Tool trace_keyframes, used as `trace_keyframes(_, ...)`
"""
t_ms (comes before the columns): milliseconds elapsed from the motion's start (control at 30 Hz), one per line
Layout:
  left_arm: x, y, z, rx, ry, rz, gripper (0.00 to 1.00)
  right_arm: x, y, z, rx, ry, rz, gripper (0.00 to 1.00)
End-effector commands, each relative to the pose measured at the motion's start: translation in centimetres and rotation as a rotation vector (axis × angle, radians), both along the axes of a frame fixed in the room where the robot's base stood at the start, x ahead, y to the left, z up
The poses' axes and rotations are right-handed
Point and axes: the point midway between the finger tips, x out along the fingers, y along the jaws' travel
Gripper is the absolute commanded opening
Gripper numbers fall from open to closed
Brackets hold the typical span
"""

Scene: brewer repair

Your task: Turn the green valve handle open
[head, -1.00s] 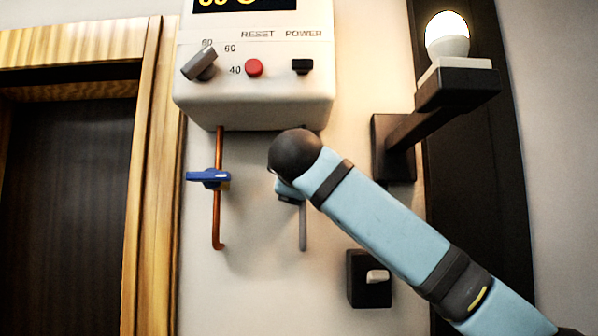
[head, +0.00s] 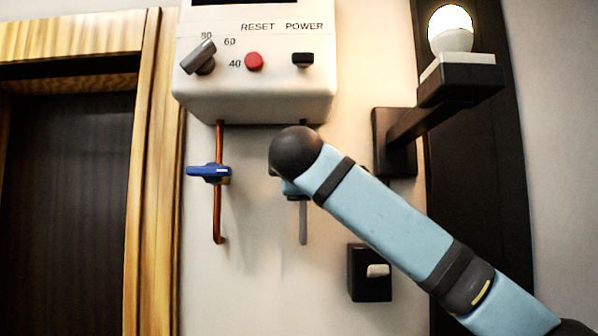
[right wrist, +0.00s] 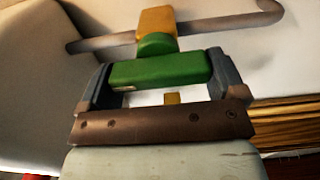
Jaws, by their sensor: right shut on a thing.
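The green valve handle (right wrist: 140,73) shows in the right wrist view, with a green hub in front of a brass-yellow valve body (right wrist: 156,20) on a grey pipe (right wrist: 100,43). The handle's bar runs roughly along the pipe in that picture. My right gripper (right wrist: 162,70) is shut on the handle, one finger at each end of the bar. In the head view my right arm hides the green handle and most of the gripper; the lower end of the grey pipe (head: 303,228) shows below. My left gripper is in neither view.
A blue valve handle (head: 207,172) sits crosswise on a copper pipe (head: 218,215) to the left. The white brewer housing (head: 254,98) is above. A dark wall switch (head: 369,284) and a lamp bracket (head: 396,150) are on the right.

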Motion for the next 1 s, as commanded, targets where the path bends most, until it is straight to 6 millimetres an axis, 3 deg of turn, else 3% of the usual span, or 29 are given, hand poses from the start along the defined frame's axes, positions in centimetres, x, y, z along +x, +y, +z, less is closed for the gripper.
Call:
trace_keyframes(67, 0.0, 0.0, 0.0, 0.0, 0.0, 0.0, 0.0, 0.0, 0.1, -0.2, -0.003, 0.002, 0.001, 0.66)
trace_keyframes(100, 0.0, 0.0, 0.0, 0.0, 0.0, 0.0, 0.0, 0.0, 0.1, -0.2, -0.003, 0.002, 0.001, 0.96)
trace_keyframes(133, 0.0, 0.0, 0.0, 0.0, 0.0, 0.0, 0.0, 0.0, 0.1, -0.2, -0.003, 0.002, 0.001, 1.0)
trace_keyframes(467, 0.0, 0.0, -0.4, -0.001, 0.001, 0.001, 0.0, -0.7, 0.1, -0.2, -0.001, 0.0, 0.001, 1.0)
trace_keyframes(567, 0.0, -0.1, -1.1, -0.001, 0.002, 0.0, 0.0, -2.1, 0.1, -0.3, 0.0, -0.001, 0.002, 1.0)
trace_keyframes(1000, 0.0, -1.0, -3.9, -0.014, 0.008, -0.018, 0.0, -11.6, 0.1, -0.3, -0.002, -0.002, 0.003, 1.0)
